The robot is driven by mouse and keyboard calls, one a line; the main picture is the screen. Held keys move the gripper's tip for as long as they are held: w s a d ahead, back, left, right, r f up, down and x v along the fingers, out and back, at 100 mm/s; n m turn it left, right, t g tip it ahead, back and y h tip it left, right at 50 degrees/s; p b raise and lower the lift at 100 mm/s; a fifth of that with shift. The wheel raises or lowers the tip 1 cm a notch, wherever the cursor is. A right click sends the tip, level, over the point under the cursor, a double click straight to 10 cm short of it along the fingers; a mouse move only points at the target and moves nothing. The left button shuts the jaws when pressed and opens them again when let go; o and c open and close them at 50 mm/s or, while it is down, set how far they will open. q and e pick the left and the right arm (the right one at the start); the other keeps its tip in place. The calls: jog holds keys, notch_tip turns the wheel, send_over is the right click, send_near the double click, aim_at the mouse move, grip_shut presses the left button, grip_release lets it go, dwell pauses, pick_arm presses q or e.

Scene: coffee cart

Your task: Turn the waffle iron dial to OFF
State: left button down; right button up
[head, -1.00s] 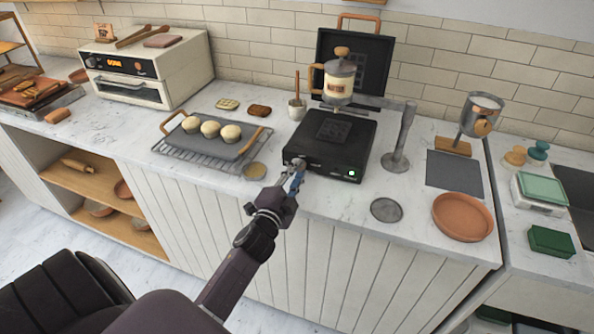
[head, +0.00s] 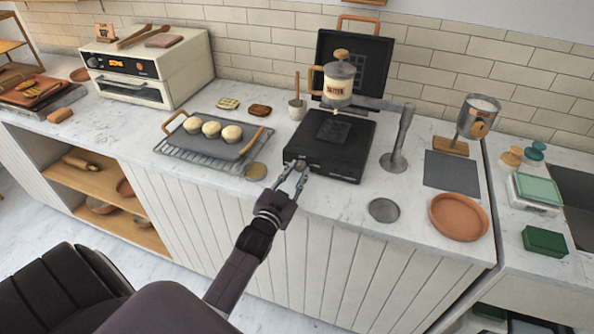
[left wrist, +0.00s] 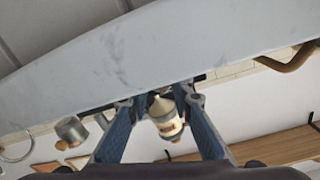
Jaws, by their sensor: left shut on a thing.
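The black waffle iron (head: 352,160) stands on the counter with its lid (head: 353,62) raised. Its dial is at the left of the front face, mostly hidden by my gripper. No lit lamp shows on the front. My left gripper (head: 295,171) is at that front corner, its two fingers shut on the dial. In the left wrist view the blue-padded fingers (left wrist: 160,102) reach forward from both sides; the dial cannot be made out between them. My right gripper is not in view.
A rack with a tray of buns (head: 232,150) is to the left. A metal tamper-like stand (head: 398,145), a small grey disc (head: 384,210) and a terracotta dish (head: 459,217) are to the right.

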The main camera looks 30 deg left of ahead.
pick_arm(q)
jog(key=shift+f+n, duration=0.25)
jog(key=shift+n, duration=0.35)
jog(key=shift+s, duration=0.1)
jog(key=c, duration=1.9)
grip_release()
jog(key=shift+o, duration=0.9)
jog(key=shift+r, duration=0.1)
jog(key=v, duration=1.2)
jog(key=shift+a, duration=0.1)
